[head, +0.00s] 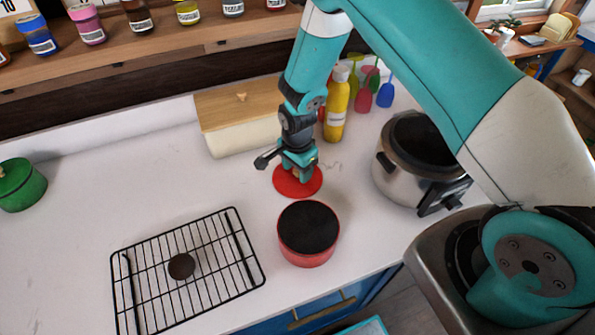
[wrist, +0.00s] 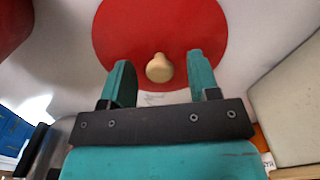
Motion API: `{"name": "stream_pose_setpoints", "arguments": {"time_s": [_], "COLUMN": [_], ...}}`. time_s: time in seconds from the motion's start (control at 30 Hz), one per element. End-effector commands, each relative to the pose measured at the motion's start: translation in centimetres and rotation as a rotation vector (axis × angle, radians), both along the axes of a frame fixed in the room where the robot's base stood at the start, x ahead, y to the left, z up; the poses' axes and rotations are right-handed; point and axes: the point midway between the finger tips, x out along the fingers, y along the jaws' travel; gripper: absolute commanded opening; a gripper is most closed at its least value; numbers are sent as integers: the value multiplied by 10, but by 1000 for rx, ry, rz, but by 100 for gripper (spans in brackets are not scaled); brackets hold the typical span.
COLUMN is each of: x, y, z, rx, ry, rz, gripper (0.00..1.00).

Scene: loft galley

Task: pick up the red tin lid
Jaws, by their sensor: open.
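The red tin lid (head: 287,186) is a flat red disc lying on the white counter, with a pale knob at its middle. In the wrist view the lid (wrist: 160,25) fills the top middle, and its wooden knob (wrist: 159,68) shows between my fingers. My gripper (head: 299,170) is over the lid, pointing down. In the wrist view my gripper (wrist: 160,75) is open, one finger on each side of the knob, with gaps visible. The open red tin (head: 309,255), dark inside, stands just in front of the lid.
A black wire rack (head: 222,270) with a small dark round thing (head: 181,266) lies front left. A bread box (head: 238,135) and yellow bottle (head: 337,105) stand behind. A metal cooker (head: 395,180) is at right, a green pot (head: 20,185) at far left.

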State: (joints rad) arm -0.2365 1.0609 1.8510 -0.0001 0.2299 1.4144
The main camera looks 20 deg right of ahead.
Motion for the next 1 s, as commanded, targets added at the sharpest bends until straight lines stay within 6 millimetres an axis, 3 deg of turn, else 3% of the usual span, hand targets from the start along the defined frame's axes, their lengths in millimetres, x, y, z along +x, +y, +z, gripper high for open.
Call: {"name": "stream_pose_setpoints", "arguments": {"time_s": [0.3, 0.53, 1.0], "x": [0, 0, 1], "y": [0, 0, 0], "z": [-7, -7, 2], "rx": [0, 0, 1], "ry": [-1, 0, -2], "rz": [0, 0, 0], "gripper": [56, 5, 3]}}
